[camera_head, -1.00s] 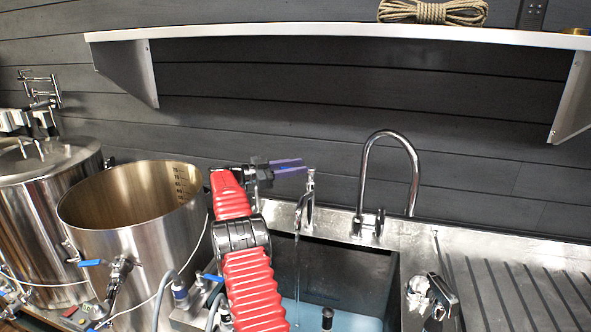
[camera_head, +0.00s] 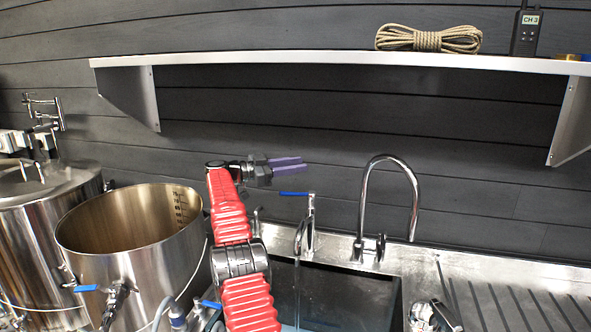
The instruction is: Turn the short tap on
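The short tap (camera_head: 304,236) is a chrome spout at the back edge of the sink, with a blue lever (camera_head: 293,193) on top pointing left. A thin stream of water (camera_head: 297,285) falls from its spout into the sink. My gripper (camera_head: 306,164), with two purple fingers pointing right, is above the lever and looks apart from it in this view. Nothing shows between the fingers; I cannot tell if they are closed together. My red arm hides the area left of the tap.
A tall curved tap (camera_head: 412,185) stands to the right. The sink (camera_head: 345,295) and ribbed drainer (camera_head: 500,290) are below. Steel kettles (camera_head: 145,255) stand at left. A shelf (camera_head: 330,61) above holds rope (camera_head: 430,39) and a radio (camera_head: 526,33).

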